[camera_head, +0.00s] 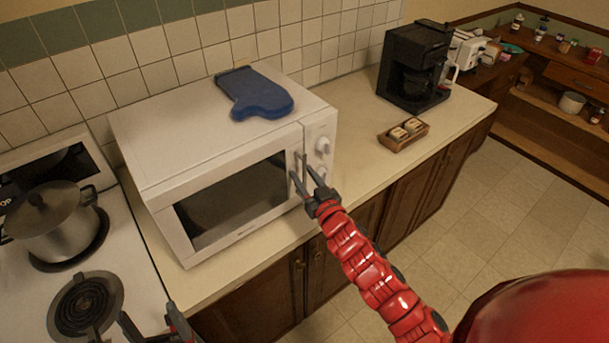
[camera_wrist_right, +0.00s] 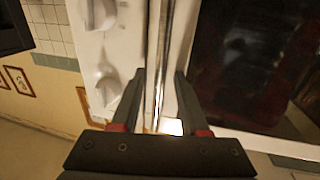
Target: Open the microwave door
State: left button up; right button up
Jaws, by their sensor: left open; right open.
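The white microwave (camera_head: 185,130) stands on the counter with its dark-windowed door (camera_head: 232,200) shut. My right gripper (camera_head: 302,172) is at the right edge of the door, beside the control knobs. In the right wrist view its fingers (camera_wrist_right: 160,76) are open, one on each side of the shiny door handle (camera_wrist_right: 162,45). I cannot tell whether either finger touches the handle. My left gripper (camera_head: 148,315) is open and empty at the bottom edge of the head view, near the stove, partly cut off.
A blue oven mitt (camera_head: 255,93) lies on top of the microwave. A stove with a metal pot (camera_head: 52,226) is at the left. A black coffee maker (camera_head: 413,65) and a small wooden tray (camera_head: 404,137) stand on the counter at the right. Floor in front is clear.

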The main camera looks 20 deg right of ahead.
grip_shut()
dwell(1.4)
